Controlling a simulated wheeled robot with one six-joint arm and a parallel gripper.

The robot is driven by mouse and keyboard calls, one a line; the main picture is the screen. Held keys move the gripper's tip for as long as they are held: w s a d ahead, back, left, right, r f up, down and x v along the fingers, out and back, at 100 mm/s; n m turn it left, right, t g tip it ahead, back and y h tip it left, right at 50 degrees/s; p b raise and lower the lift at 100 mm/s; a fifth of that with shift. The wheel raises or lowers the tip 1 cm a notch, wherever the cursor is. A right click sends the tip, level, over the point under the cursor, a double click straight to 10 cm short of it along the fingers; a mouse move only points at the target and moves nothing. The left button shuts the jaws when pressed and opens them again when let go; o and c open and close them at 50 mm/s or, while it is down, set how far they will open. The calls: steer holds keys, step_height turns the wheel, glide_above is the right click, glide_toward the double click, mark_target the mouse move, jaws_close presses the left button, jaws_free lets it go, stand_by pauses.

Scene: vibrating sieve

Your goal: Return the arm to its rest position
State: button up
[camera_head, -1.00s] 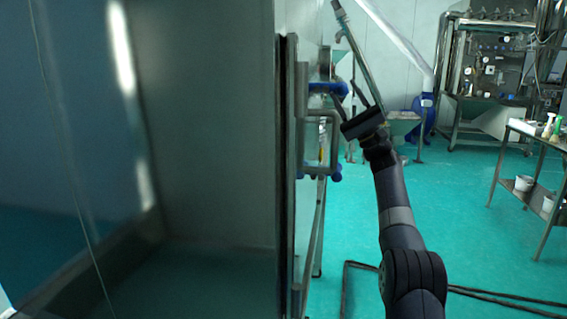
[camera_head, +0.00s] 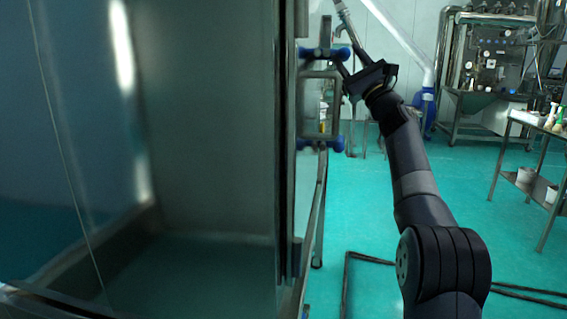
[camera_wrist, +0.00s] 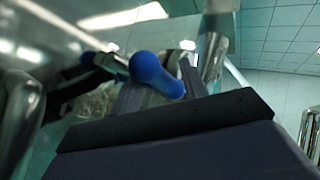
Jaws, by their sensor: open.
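My arm reaches up from the lower right in the head view, with my gripper (camera_head: 353,62) at its end. The gripper is open, its fingers pointing up and left, close to the upper blue knob (camera_head: 340,53) of a metal handle frame. In the wrist view, a blue knob (camera_wrist: 155,76) appears large, just ahead of the dark gripper body and between its fingers. I cannot tell whether a finger touches it. Nothing is seen held.
A large metal cabinet (camera_head: 205,130) with a glass front fills the left. A lower blue knob (camera_head: 337,143) sits on the handle. A dark floor frame (camera_head: 347,285) lies near my arm. A side table (camera_head: 530,188) stands at right. Green floor is open between.

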steer(key=m+h+p, duration=0.1)
steer(key=r+m+h+p, duration=0.1)
steer(key=m+h, duration=0.1)
steer(key=shift+s+a+p, duration=0.1)
steer(key=shift+p, duration=0.25)
steer(key=shift+f+m+h, duration=0.2)
steer(key=shift+m+h, duration=0.1)
steer(key=shift+m, duration=0.1)
